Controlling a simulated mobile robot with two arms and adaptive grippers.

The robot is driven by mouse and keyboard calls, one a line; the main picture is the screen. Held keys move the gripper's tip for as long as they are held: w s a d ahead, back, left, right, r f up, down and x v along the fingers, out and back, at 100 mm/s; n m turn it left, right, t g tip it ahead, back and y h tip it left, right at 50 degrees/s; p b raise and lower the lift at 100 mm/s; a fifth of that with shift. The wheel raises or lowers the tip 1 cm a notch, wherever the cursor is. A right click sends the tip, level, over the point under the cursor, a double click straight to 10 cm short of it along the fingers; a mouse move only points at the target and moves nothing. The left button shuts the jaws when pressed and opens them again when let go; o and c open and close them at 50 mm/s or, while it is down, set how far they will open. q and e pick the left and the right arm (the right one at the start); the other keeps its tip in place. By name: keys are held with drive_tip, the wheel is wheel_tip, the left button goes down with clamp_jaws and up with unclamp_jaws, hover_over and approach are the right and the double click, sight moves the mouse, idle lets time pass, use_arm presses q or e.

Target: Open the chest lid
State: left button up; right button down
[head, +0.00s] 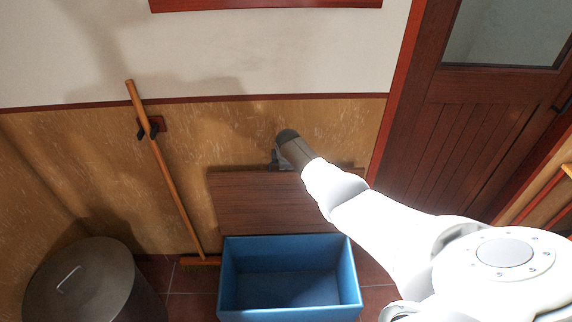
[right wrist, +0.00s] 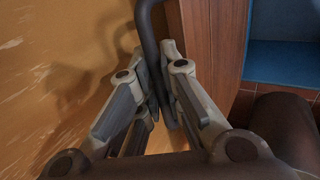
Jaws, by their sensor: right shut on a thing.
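The chest (head: 340,255) is a box with a blue inside, standing on the floor below the wall. Its brown wooden lid (head: 255,205) is raised behind the box, near the wall, and the empty inside shows. My right gripper (head: 277,160) is at the lid's far edge, partly hidden by its own wrist. In the right wrist view its fingers (right wrist: 162,105) are closed around a dark grey bar handle (right wrist: 148,28) beside the lid (right wrist: 212,50). The blue inside (right wrist: 285,62) shows at the right there. My left gripper is not in view.
A broom (head: 165,165) leans on the wall left of the chest. A round metal bin (head: 85,285) stands at the lower left. A dark red door (head: 475,120) is at the right. Tiled floor shows between bin and chest.

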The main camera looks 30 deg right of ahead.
drive_tip(key=shift+w+d, duration=0.1)
drive_tip(key=shift+w, duration=0.15)
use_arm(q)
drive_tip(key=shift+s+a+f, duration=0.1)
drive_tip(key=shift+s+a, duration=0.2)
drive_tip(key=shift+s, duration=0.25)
use_arm(e)
drive_tip(key=shift+w, duration=0.1)
drive_tip(key=c, duration=1.6)
unclamp_jaws()
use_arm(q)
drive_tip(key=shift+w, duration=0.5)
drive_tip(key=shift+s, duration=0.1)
